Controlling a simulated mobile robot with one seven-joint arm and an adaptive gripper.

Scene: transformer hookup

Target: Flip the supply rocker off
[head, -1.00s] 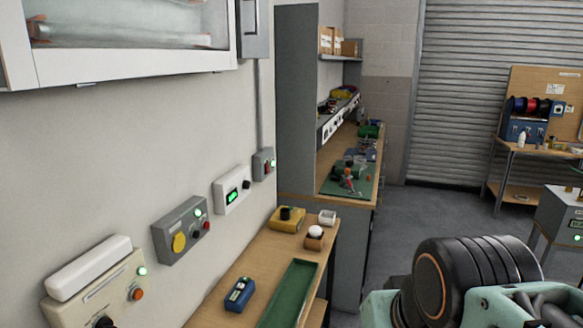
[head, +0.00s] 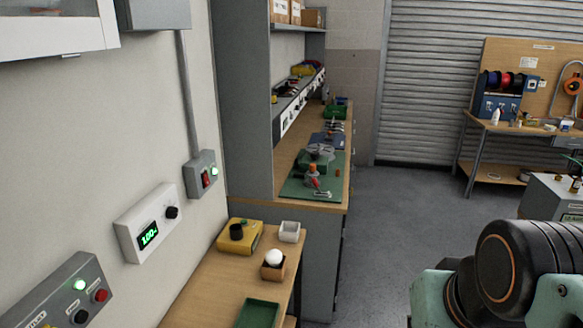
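The supply rocker (head: 206,179) is a small red switch on a grey wall box (head: 198,163), left of centre in the head view. A conduit runs up the wall from the box. Which way the rocker is tipped is too small to tell. Part of my arm shows at the lower right, well apart from the box. My gripper's fingers are not in view.
A white meter (head: 149,222) with a lit green display is on the wall left of the box. A grey panel (head: 61,295) with buttons is lower left. Below, a wooden bench (head: 197,284) holds a yellow box (head: 240,237) and small containers. Grey floor (head: 405,225) is open to the right.

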